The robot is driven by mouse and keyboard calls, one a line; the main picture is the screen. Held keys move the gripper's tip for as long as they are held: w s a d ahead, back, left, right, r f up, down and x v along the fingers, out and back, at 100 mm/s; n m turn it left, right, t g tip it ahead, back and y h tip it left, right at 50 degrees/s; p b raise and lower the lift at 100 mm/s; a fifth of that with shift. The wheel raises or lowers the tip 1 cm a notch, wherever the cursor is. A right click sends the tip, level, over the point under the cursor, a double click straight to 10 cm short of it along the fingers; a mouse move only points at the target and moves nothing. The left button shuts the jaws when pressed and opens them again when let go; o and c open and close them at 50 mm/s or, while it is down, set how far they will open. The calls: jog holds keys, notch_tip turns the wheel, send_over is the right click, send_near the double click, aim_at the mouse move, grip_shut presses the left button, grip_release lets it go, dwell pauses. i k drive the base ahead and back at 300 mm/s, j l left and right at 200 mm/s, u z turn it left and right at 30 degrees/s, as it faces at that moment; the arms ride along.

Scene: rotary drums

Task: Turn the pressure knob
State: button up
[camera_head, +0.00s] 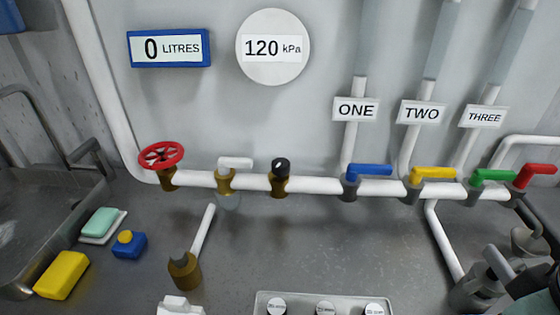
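The black knob (281,167) has a white mark on top and sits on a brass fitting on the white horizontal pipe, in the middle of the head view. I take it for the pressure knob. The round white gauge (273,47) on the wall above it reads 120 kPa. My gripper (506,265) seems to be the grey and dark shape at the lower right corner, partly cut off by the frame. It is well apart from the knob. I cannot make out whether its fingers are open or shut.
Left of the knob are a white lever (235,163) and a red handwheel (161,156). Right of it are blue (369,169), yellow (433,173), green (492,176) and red (536,174) levers. A tray (262,300) stands at the front. The counter below the knob is clear.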

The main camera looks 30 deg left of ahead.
aim_at(281, 167)
jog(key=j+u, duration=0.75)
jog(key=j, duration=0.15)
jog(key=k, duration=0.05)
